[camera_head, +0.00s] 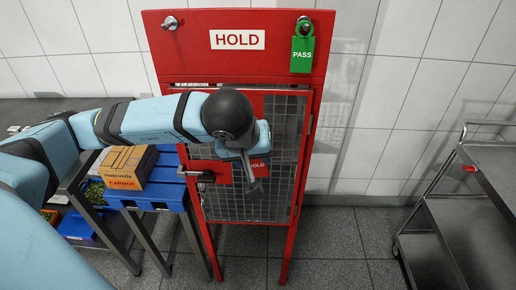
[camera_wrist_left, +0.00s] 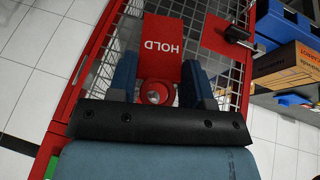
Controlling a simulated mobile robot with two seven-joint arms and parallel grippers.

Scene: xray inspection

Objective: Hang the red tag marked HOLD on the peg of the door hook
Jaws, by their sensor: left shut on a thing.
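The red HOLD tag (camera_wrist_left: 161,60) is gripped by my left gripper (camera_wrist_left: 160,82), its fingers on either side of the tag's collar. A grey round spot shows in the collar's ring; I cannot tell what it is. In the head view the tag (camera_head: 259,168) and my gripper (camera_head: 250,172) are in front of the red cabinet's mesh door, well below the header. A bare metal peg (camera_head: 170,23) sticks out at the header's upper left. A dark fitting (camera_head: 198,175) on a red plate (camera_head: 222,172) is on the door, left of the tag. My right gripper is out of view.
A green PASS tag (camera_head: 302,54) hangs on the header's right peg, beside a HOLD sign (camera_head: 237,40). A cardboard box (camera_head: 126,165) sits on a blue pallet (camera_head: 160,197) at left. A metal cart (camera_head: 450,215) stands at right; floor between is clear.

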